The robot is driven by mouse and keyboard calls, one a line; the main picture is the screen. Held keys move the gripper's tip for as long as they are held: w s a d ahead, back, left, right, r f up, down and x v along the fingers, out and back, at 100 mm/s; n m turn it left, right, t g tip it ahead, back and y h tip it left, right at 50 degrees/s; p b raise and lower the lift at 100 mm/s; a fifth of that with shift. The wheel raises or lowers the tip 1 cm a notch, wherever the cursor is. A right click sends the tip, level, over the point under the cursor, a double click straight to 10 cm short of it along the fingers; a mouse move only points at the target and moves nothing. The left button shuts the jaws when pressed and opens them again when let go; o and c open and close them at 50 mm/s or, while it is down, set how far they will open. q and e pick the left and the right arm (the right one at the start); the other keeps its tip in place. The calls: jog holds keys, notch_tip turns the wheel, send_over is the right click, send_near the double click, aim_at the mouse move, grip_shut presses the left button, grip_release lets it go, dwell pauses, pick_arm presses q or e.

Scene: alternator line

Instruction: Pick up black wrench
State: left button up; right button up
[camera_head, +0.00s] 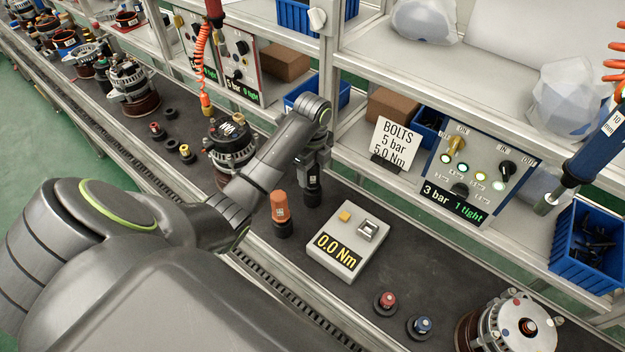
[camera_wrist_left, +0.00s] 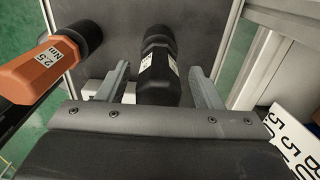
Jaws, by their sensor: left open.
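The black wrench (camera_head: 312,192) stands upright on the dark bench mat, with a white label on its side. My left gripper (camera_head: 314,166) is over its top and hides part of it. In the left wrist view the black wrench (camera_wrist_left: 158,66) lies between the two spread fingers, with a visible gap on each side. The left gripper is open. My right gripper is in neither view.
An orange wrench (camera_head: 279,207) stands close by on the left. A torque display box (camera_head: 346,243) reading 0.0 Nm sits to the right. A BOLTS sign (camera_head: 396,143) and a control panel (camera_head: 467,172) stand behind. An alternator (camera_head: 232,145) is farther left.

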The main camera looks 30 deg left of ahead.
pick_arm(q)
jog(key=shift+s, duration=0.1)
jog(key=shift+c, duration=0.9)
jog(key=c, duration=0.9)
jog(key=shift+r, duration=0.45)
notch_tip(320, 180, up, 8)
jog(key=p, duration=0.5)
jog(key=shift+r+p, duration=0.55)
jog(key=shift+p, duration=0.15)
